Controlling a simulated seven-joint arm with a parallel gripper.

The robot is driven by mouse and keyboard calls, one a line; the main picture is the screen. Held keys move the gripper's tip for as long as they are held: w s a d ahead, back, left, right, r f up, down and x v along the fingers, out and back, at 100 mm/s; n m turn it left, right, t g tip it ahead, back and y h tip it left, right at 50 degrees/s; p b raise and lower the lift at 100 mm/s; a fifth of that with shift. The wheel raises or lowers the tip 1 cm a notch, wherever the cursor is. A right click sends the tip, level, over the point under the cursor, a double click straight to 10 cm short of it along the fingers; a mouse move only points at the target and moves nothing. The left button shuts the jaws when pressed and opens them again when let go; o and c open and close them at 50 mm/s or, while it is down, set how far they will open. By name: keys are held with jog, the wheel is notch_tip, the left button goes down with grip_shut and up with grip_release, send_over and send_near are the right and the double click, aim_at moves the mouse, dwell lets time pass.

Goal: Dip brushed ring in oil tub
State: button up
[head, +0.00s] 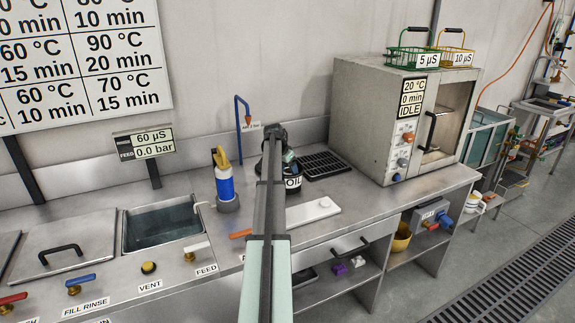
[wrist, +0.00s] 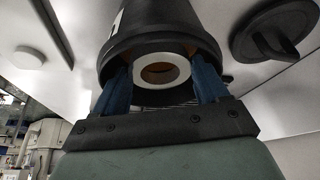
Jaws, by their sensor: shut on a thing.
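The oil tub (head: 293,183) is a black round tub labelled OIL on the bench. In the wrist view the tub (wrist: 155,20) fills the top middle, its mouth facing me with brown inside. The ring (wrist: 140,71) is pale, with a brown centre showing through its hole. My gripper (wrist: 160,82) is shut on the ring, one blue finger on each side. Fingertips and ring are at the tub's mouth; I cannot tell whether the ring touches oil. In the head view my arm hides the ring and most of the gripper.
A black lid with a handle (wrist: 262,38) lies beside the tub. A white plate with a knob (head: 318,209) is in front, a black rack (head: 325,164) behind. A blue bottle with a yellow top (head: 226,186) and a water basin (head: 160,225) are left, a grey oven (head: 375,110) right.

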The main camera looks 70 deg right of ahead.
jog(key=shift+a+f, duration=0.15)
jog(key=shift+f, duration=1.3)
jog(key=shift+a+f, duration=0.15)
jog(key=shift+f, duration=1.3)
jog(key=shift+s+r, duration=0.1)
jog(key=shift+r, duration=0.05)
jog(key=shift+d+r, duration=0.15)
jog(key=shift+r, duration=0.7)
jog(key=shift+d+r, duration=0.15)
jog(key=shift+r, duration=3.2)
